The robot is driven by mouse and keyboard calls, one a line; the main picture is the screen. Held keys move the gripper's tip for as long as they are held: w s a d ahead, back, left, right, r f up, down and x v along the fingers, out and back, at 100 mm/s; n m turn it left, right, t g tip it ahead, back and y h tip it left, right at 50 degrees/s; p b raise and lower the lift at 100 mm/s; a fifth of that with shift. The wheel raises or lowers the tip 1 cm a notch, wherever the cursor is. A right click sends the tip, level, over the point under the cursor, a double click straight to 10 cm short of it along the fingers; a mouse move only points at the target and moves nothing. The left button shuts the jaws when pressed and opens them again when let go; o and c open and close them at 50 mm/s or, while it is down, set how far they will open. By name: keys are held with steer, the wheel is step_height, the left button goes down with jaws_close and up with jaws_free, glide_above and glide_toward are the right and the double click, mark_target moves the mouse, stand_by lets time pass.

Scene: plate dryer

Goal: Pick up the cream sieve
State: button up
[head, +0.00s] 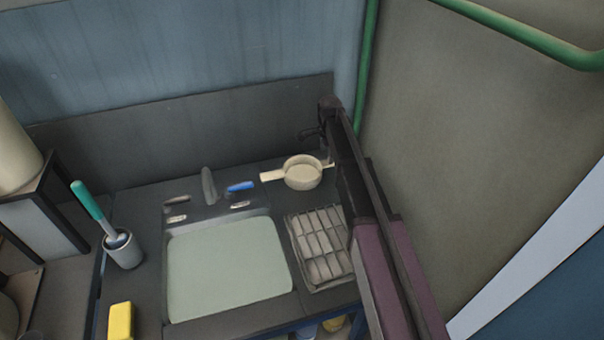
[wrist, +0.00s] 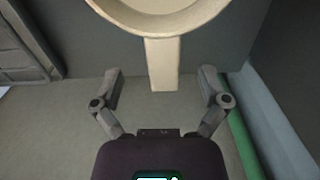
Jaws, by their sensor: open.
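The cream sieve (head: 303,174) sits on the dark counter behind the drying rack. It is round, with a handle out to the left and a shorter piece showing on the right, near my arm. In the wrist view the rim of the sieve (wrist: 160,27) fills the top, and a cream handle points down at my gripper (wrist: 160,74). My gripper is open, one finger on each side of the handle's line, with gaps on both sides. I cannot tell how far above the handle the fingertips are. In the head view my arm hides most of the gripper.
The drying rack (head: 319,246) stands in front of the sieve, beside the sink (head: 226,268). A faucet (head: 208,186) and a blue item (head: 241,187) lie to the left. A green pipe (head: 365,70) and walls stand close behind and right. A brush holder (head: 123,250) and yellow sponge (head: 121,320) are far left.

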mark_target(325, 163)
steer(key=shift+a+f+b, duration=0.15)
steer(key=shift+f+b, duration=2.15)
steer(key=shift+f, duration=0.15)
jaws_close()
steer(key=shift+r, duration=0.2)
step_height(325, 163, up, 10)
steer(key=p, duration=1)
steer(key=shift+f, duration=0.15)
steer(key=shift+w, duration=0.1)
